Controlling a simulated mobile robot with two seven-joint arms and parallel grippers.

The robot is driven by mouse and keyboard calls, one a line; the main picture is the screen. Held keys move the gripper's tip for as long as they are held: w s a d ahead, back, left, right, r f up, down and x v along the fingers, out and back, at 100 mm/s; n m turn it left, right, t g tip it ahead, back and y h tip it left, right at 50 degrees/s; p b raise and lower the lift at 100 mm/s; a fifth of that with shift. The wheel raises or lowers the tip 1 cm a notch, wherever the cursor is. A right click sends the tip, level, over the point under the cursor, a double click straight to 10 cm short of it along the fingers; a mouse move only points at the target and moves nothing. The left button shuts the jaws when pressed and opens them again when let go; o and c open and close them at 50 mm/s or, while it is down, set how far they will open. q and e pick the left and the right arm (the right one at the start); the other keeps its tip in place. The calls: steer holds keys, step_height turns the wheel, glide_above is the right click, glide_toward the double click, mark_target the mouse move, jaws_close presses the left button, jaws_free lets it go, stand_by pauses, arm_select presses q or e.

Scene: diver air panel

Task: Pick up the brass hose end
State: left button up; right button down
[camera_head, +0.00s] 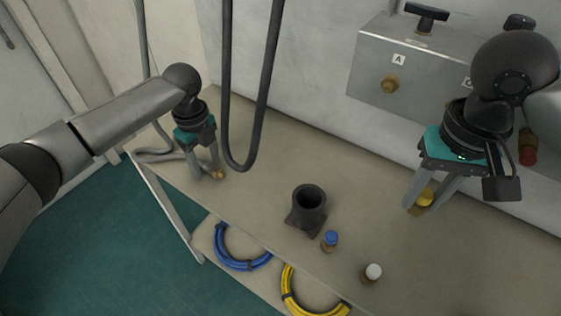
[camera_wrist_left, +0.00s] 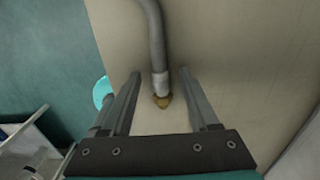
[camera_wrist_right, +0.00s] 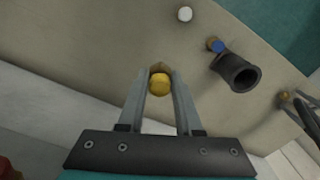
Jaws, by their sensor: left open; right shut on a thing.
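The brass hose end (camera_head: 219,174) is the tip of a grey hose lying on the left end of the bench. In the left wrist view the brass hose end (camera_wrist_left: 162,101) lies between my left gripper's fingers (camera_wrist_left: 159,73), with space on both sides. My left gripper (camera_head: 207,172) is open over the bench, and whether its fingers reach down to the hose end's height is unclear. My right gripper (camera_head: 424,207) is shut on a yellow-capped brass plug (camera_head: 426,196). The plug also shows in the right wrist view (camera_wrist_right: 159,84).
A black cup-shaped holder (camera_head: 308,203), a blue-capped plug (camera_head: 330,238) and a white-capped plug (camera_head: 373,271) stand on the bench. A dark hose loop (camera_head: 266,75) hangs near my left gripper. A metal panel (camera_head: 368,75) is on the wall. Blue (camera_head: 243,264) and yellow (camera_head: 291,291) coils lie below.

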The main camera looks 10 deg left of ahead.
arm_select(q)
steer(key=shift+f, duration=0.1)
jaws_close()
stand_by(0.4)
